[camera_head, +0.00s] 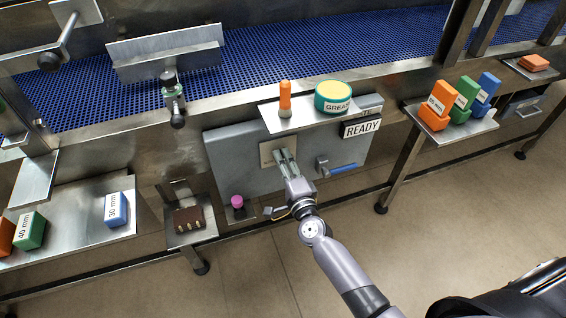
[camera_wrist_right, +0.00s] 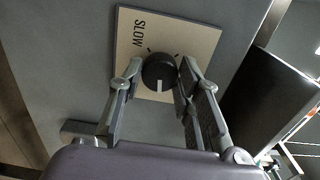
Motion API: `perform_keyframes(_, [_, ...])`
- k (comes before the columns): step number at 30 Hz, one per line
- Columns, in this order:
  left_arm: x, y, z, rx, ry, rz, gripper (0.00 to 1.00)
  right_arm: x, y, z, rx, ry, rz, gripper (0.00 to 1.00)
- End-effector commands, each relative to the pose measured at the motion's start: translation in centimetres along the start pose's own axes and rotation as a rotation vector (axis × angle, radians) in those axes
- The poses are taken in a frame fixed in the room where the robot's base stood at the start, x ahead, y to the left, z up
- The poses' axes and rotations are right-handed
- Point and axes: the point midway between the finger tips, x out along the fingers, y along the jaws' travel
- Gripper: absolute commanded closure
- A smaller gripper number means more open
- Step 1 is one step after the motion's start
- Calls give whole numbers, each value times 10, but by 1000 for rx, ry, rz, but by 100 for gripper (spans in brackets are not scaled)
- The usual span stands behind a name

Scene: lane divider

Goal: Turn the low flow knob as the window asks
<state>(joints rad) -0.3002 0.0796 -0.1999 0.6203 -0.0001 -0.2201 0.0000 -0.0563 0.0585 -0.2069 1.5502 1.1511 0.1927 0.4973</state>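A round black knob (camera_wrist_right: 159,70) sits on a beige plate (camera_wrist_right: 200,45) marked SLOW on a grey panel. Its white pointer mark faces the bottom of the right wrist view. My right gripper (camera_wrist_right: 160,78) is open, with one finger on each side of the knob; a narrow gap seems to show on both sides. In the head view my right gripper (camera_head: 287,160) reaches the same plate (camera_head: 266,155) and hides the knob. A white window sign reading READY (camera_head: 362,128) is at the panel's upper right. My left gripper is not in view.
A blue-handled lever (camera_head: 342,168) is right of the plate. A shelf above holds an orange bottle (camera_head: 285,100) and a green-and-yellow GREASE tin (camera_head: 333,97). A pink knob (camera_head: 237,201) is low on the left. The blue conveyor (camera_head: 300,50) runs behind.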

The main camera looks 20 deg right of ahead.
Motion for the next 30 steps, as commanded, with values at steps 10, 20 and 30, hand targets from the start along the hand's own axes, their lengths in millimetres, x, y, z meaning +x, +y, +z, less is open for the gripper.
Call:
perform_keyframes(10, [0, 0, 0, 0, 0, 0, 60, 0, 0, 0, -1, 0, 0, 49])
perform_keyframes(20, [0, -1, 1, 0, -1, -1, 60, -9, 1, 0, -1, 0, 2, 49])
perform_keyframes(30, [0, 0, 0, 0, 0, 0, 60, -76, 2, 0, -3, -1, 4, 49])
